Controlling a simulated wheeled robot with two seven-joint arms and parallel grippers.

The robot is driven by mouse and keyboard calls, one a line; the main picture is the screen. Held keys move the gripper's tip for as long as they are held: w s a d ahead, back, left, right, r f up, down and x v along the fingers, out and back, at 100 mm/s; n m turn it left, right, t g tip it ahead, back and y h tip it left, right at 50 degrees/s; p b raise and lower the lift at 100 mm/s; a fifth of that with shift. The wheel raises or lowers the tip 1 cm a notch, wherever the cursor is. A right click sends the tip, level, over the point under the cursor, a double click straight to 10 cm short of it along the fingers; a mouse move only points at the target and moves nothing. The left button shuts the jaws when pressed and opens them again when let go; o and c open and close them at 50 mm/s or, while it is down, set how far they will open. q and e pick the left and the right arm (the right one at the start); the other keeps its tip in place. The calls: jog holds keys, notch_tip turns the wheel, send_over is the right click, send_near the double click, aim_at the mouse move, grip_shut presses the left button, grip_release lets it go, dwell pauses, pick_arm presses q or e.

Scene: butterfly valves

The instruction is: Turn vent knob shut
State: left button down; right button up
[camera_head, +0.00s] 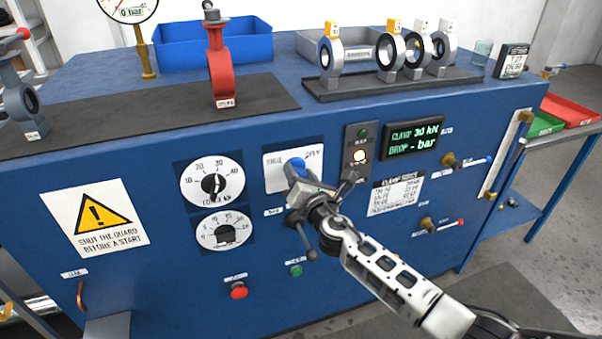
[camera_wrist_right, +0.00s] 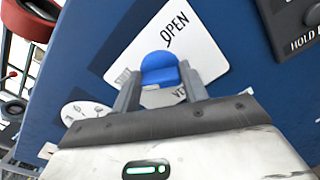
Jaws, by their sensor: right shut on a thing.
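The blue vent knob (camera_head: 296,165) sits on a white plate (camera_head: 312,158) on the front of the blue cabinet. In the right wrist view the knob (camera_wrist_right: 160,68) stands between the two fingers of my right gripper (camera_wrist_right: 160,88), which is shut on it. The plate (camera_wrist_right: 195,45) reads "OPEN" at one end there; the wording at its other end is partly hidden by the gripper. In the head view my right gripper (camera_head: 305,185) reaches the knob from the lower right and covers part of the plate. My left gripper is not in view.
Two dials (camera_head: 212,183) sit left of the plate. A switch panel (camera_head: 358,150) and a lit display (camera_head: 413,137) are to its right. A red button (camera_head: 239,290) and a green button (camera_head: 296,270) are below. Valves, including a red one (camera_head: 221,75), stand on the cabinet top.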

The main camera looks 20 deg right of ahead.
dwell(0.6)
jog(key=o, duration=1)
jog(key=shift+s, duration=0.15)
jog(key=shift+s+d, duration=0.15)
jog(key=shift+s, duration=3.8)
jog(key=shift+s+d, duration=0.15)
jog(key=shift+s, duration=3.8)
